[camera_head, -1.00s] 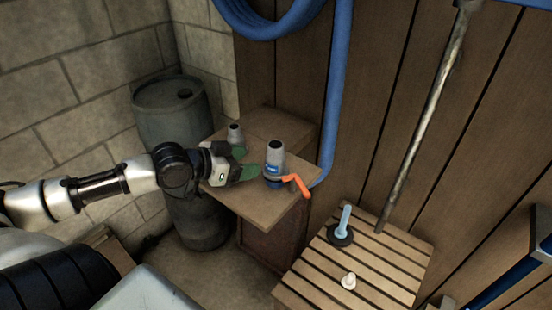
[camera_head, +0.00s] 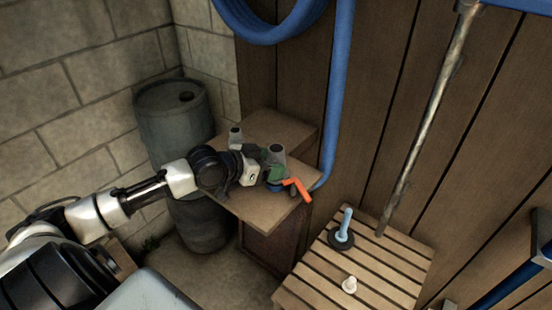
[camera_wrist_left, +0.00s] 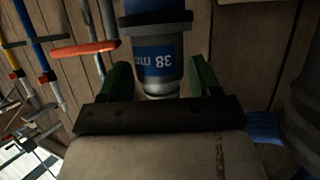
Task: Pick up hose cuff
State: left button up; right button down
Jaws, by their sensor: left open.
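A grey upright fitting (camera_head: 278,151) with a blue base and an orange lever (camera_head: 298,190) stands on the wooden shelf. In the left wrist view it is a grey cylinder (camera_wrist_left: 180,61) with a blue "38 mm" label, seen upside down. My left gripper (camera_head: 268,166) is open, with its green-padded fingers on either side of the fitting. The wrist view shows the left gripper (camera_wrist_left: 160,80) with a gap beside the fitting. A smaller grey cone-shaped piece (camera_head: 235,134) stands farther back on the shelf. I cannot tell for sure which is the hose cuff. My right gripper is not in view.
The wooden shelf (camera_head: 262,215) stands against a plank wall, beside a dark barrel (camera_head: 172,120). A blue hose (camera_head: 338,100) hangs behind it. A slatted crate (camera_head: 390,262) at the right bears a light-blue-handled tool (camera_head: 344,228) and a small white knob (camera_head: 349,285).

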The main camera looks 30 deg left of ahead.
pick_arm(q)
jog(key=shift+x, duration=1.3)
jog(key=shift+c, duration=0.3)
jog(key=c, duration=0.6)
jog(key=shift+r, duration=0.1)
